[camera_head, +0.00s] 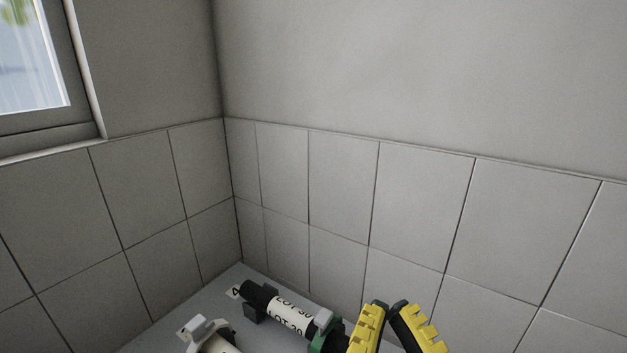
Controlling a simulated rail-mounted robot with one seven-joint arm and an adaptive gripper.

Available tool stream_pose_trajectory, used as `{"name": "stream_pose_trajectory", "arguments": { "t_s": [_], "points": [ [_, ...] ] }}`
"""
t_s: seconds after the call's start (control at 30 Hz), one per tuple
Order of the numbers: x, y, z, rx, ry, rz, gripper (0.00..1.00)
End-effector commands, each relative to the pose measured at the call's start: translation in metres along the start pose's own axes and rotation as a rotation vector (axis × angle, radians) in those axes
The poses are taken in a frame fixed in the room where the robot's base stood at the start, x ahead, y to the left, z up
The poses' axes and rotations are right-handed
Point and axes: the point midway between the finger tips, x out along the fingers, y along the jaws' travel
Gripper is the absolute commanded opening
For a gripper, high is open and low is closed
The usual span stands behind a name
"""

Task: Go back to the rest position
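At the bottom, a dark-ended cylinder (289,317) with a white label reading LOT lies slanted on a grey surface. A green piece (322,336) with a grey part sits at its right end. A ridged yellow and black two-armed piece (418,328) stands right of it, its black tips close together at the top. Its lower part is cut off by the frame, and I cannot tell what it belongs to.
The grey surface (185,325) meets tiled walls in a corner. A white and dark object (207,333) is partly cut off at the bottom. A window (38,62) is upper left.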

Motion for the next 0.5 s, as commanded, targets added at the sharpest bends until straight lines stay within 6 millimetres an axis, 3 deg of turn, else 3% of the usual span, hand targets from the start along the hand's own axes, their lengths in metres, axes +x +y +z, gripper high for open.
{"name": "stream_pose_trajectory", "arguments": {
  "t_s": [0.1,0.37,0.5],
  "points": [
    [0.017,0.002,-0.045,-0.047,-0.003,0.014,0.00],
    [0.052,-0.001,-0.135,-0.036,-0.004,0.013,0.00],
    [0.075,-0.003,-0.195,-0.031,-0.005,0.013,0.00]
  ]
}}
